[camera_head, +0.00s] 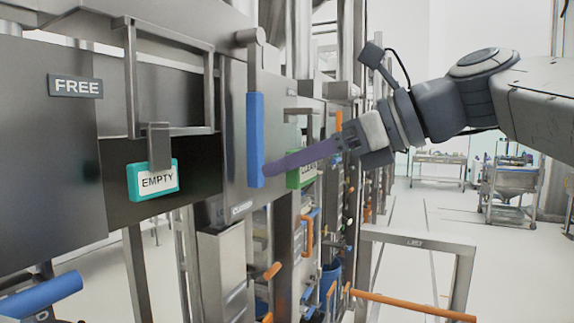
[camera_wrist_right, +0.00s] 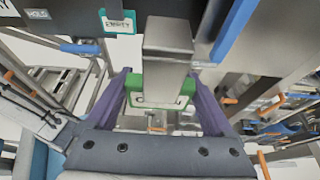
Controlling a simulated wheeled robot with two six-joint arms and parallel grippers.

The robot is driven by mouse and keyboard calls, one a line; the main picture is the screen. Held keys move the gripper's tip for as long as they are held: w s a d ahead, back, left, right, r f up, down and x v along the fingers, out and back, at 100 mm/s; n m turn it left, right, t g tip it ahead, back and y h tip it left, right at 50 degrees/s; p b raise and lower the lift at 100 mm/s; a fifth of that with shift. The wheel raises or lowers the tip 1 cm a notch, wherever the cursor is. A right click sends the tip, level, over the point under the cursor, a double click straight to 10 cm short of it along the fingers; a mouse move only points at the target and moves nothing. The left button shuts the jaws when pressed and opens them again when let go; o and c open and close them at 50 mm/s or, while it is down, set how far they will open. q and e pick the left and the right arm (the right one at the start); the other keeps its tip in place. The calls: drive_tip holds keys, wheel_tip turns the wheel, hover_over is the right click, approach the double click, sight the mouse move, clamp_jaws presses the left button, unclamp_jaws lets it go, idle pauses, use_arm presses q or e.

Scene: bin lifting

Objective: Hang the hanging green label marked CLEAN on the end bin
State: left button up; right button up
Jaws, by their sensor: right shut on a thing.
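My right gripper (camera_head: 283,165) has purple fingers and reaches in from the right. It is shut on a green label (camera_head: 303,178), which is partly hidden behind the fingers in the head view. In the right wrist view the green label (camera_wrist_right: 161,92) sits between the two fingers, with a grey metal hook (camera_wrist_right: 168,45) above it. The label's text cannot be read clearly. Which bin is the end bin is unclear. My left gripper is not in view.
A vertical blue handle (camera_head: 255,140) on a steel panel stands just left of my right fingertips. Orange handles (camera_head: 412,306) and a steel frame (camera_head: 460,280) stand below. A steel trolley (camera_head: 512,185) is at the right, with open floor before it.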

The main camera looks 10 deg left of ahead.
sight(309, 173)
drive_tip(key=shift+r+p, duration=0.35)
drive_tip(key=shift+r, duration=0.05)
drive_tip(key=shift+d, duration=0.15)
drive_tip(key=shift+s+d, duration=0.1)
drive_tip(key=shift+d, duration=0.2)
drive_tip(key=shift+s+d, duration=0.35)
drive_tip(key=shift+d, duration=0.6)
drive_tip(key=shift+s+d, duration=0.4)
drive_tip(key=shift+d, duration=0.6)
drive_tip(key=shift+s+d, duration=0.35)
drive_tip(key=shift+d, duration=0.6)
drive_tip(key=s+d+p, duration=0.3)
drive_tip(key=s+d, duration=0.1)
drive_tip(key=d, duration=0.7)
drive_tip(key=shift+d, duration=0.15)
drive_tip(key=shift+f, duration=0.1)
